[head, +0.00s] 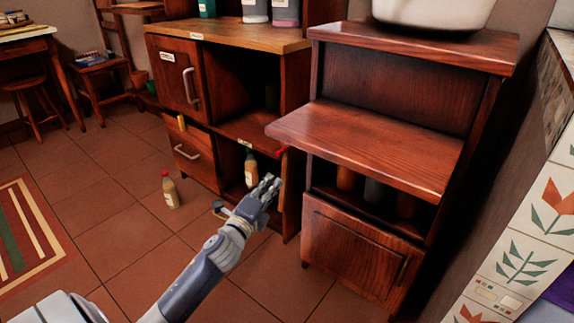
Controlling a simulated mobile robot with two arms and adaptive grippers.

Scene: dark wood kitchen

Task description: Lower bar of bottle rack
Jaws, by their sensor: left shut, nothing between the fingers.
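The bottle rack is in the lower part of the wooden cabinet (235,42), in the middle of the head view. A narrow upright wooden piece (292,190) with a red tip (282,151) stands at the right side of its opening; I cannot tell for sure whether it is the bar. A bottle (250,170) with a pale label stands in the lower opening. My left gripper (268,187) is shut and empty in front of this opening, just left of the upright piece; contact is unclear. My right gripper is out of view.
A sauce bottle (170,190) stands on the tiled floor left of my left arm. A second cabinet (375,145) with a protruding shelf stands close on the right. A striped rug (30,235) lies at left.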

